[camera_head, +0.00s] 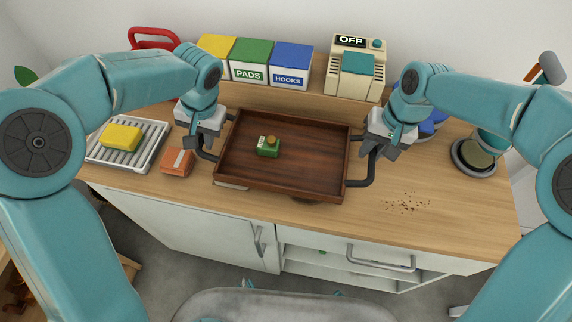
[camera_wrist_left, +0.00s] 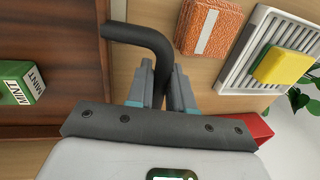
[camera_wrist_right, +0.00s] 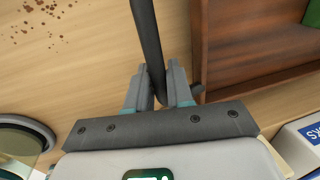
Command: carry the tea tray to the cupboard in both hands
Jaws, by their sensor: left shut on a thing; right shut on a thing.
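The tea tray (camera_head: 330,183) is brown wood with dark bent handles at its two ends. It is at the middle of the counter, near the front edge; I cannot tell whether it touches the counter. A green tea box (camera_head: 268,150) sits on it; its side reads MINT in the left wrist view (camera_wrist_left: 20,88). My left gripper (camera_head: 199,142) is shut on the left handle (camera_wrist_left: 140,36), which shows between its fingers in the left wrist view. My right gripper (camera_head: 374,147) is shut on the right handle (camera_wrist_right: 148,40).
Left of the tray are an orange packet (camera_head: 177,162) and a white rack (camera_head: 148,153) with a yellow sponge (camera_head: 121,138). Boxes (camera_head: 250,60) and a machine marked OFF (camera_head: 356,70) stand behind. Crumbs (camera_head: 405,204) lie right. Below is a white cabinet (camera_head: 200,228) with handles.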

